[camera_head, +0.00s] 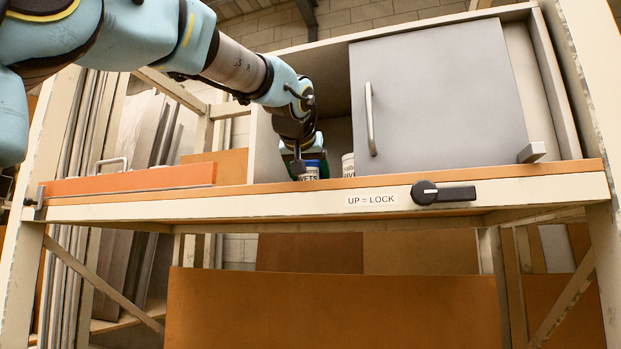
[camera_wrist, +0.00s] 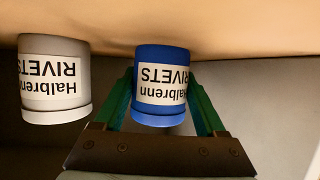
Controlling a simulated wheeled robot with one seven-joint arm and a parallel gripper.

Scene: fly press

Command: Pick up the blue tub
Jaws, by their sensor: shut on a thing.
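The blue tub (camera_wrist: 161,60) with a white label reading "Halbrenn RIVETS" is between the green fingers of my gripper (camera_wrist: 162,100) in the wrist view, which shows it upside down. The fingers are shut on its sides. The tub appears to rest on the wooden shelf (camera_wrist: 250,30); I cannot tell any gap. In the head view, the blue tub (camera_head: 310,170) shows partly behind my gripper (camera_head: 299,168) at the cabinet's open left side.
A white tub (camera_wrist: 54,80) with the same label stands close beside the blue one; it also shows in the head view (camera_head: 348,165). A grey door (camera_head: 440,100) with a handle covers the right part of the cabinet. An orange panel (camera_head: 130,180) lies left. A black lever (camera_head: 443,193) is on the front edge.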

